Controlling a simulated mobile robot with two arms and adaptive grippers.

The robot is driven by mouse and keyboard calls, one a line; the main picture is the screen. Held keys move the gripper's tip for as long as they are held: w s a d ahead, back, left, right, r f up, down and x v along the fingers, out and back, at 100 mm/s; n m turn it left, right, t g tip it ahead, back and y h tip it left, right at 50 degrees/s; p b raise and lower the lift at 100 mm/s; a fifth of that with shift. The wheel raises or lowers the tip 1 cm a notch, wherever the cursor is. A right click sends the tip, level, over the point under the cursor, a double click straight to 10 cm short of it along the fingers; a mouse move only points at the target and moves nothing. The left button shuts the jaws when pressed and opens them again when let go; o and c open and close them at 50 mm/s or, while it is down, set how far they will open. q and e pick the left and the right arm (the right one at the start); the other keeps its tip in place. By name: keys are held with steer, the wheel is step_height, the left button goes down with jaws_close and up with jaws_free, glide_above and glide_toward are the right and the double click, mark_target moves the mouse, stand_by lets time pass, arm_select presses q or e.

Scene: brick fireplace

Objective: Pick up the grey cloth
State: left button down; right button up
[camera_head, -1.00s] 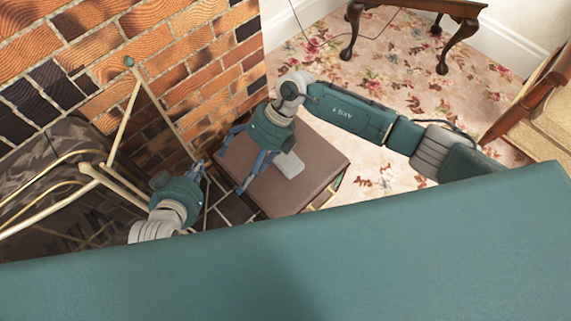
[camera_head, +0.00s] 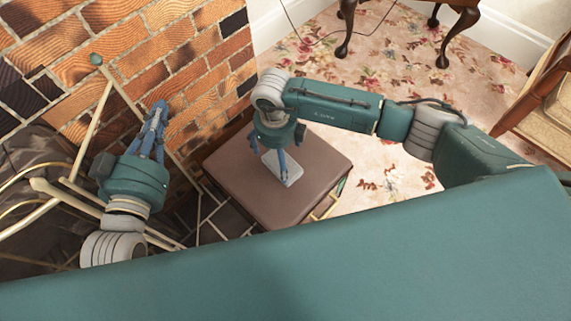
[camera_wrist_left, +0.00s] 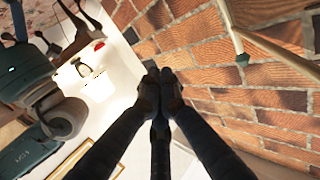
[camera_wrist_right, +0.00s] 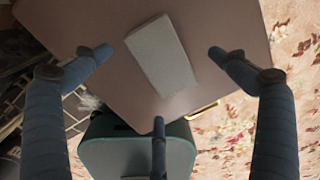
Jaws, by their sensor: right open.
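The grey cloth (camera_head: 292,172) is a small, flat, pale rectangle on top of a brown box-like stool or table (camera_head: 235,177). In the right wrist view the cloth (camera_wrist_right: 162,56) lies flat in front of my right gripper, between its spread fingers. My right gripper (camera_head: 276,166) is open and points down over the brown top, right by the cloth in the head view. Its fingers partly cover the cloth there, and I cannot tell whether they touch it. My left gripper (camera_head: 156,118) is shut and empty, near the brick wall; its fingertips meet in the left wrist view (camera_wrist_left: 158,82).
A brick fireplace wall (camera_head: 190,50) rises behind my left gripper. A brass-coloured rail (camera_head: 98,115) stands beside that arm. A dark wooden table (camera_head: 440,8) and a wooden chair (camera_head: 540,95) stand on the floral carpet (camera_head: 385,70). The brown top around the cloth is otherwise clear.

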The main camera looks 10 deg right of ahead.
mark_target(278, 166)
steer(key=f, duration=0.1)
steer(key=f+b, duration=0.1)
steer(key=f, duration=0.1)
steer(key=f+b, duration=0.1)
steer(key=shift+s+a+f, duration=0.2)
steer(key=shift+a+f, duration=0.1)
steer(key=shift+f, duration=0.3)
arm_select(q)
step_height(278, 166, up, 11)
steer(key=s+d+t+h, duration=0.1)
steer(key=t+h, duration=0.1)
steer(key=t, duration=0.3)
steer(key=shift+s, duration=0.35)
arm_select(e)
steer(key=c, duration=1.3)
